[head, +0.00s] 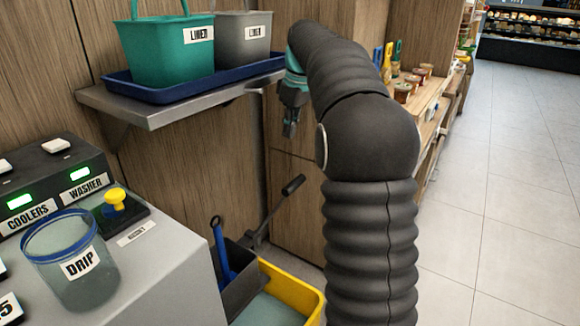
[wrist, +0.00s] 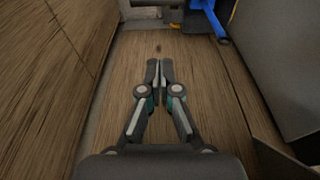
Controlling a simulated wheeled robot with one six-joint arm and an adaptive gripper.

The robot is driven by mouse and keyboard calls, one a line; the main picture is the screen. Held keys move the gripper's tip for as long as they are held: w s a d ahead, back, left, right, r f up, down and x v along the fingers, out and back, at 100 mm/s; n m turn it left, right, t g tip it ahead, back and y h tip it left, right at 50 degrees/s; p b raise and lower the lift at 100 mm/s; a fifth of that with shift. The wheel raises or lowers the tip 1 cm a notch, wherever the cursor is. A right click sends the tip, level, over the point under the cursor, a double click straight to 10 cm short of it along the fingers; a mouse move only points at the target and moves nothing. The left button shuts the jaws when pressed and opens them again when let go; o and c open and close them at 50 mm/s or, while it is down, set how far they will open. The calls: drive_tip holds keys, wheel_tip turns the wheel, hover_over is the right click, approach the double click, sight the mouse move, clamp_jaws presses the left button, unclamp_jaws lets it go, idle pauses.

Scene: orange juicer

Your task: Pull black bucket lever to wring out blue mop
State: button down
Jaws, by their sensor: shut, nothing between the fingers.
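The black bucket lever (head: 277,205) rises at a slant from the wringer of the yellow mop bucket (head: 307,288), with a dark grip at its upper end. The blue mop (head: 221,252) stands upright in the dark wringer box (head: 243,284); its lower end is hidden. A blue piece, apparently the mop, also shows at the top of the wrist view (wrist: 212,18). My gripper (head: 290,130) hangs fingers-down above the lever's grip, apart from it. In the wrist view my gripper (wrist: 159,66) is shut and empty. I cannot clearly make out the lever there.
A grey counter (head: 180,285) with a clear DRIP cup (head: 75,262) and a yellow button (head: 115,198) is at left. A metal shelf (head: 185,107) with a blue tray and LINEN bins overhangs nearby. Wood panels stand behind. The tiled floor (head: 500,210) at right is clear.

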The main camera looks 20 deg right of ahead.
wheel_tip(320, 180, down, 12)
drive_tip(key=shift+w+a+r+b, duration=0.1)
drive_tip(key=shift+b, duration=0.65)
drive_tip(key=shift+s+d+f, duration=0.2)
drive_tip(key=shift+s+f, duration=0.05)
drive_tip(key=shift+f, duration=0.4)
drive_tip(key=shift+s, duration=0.1)
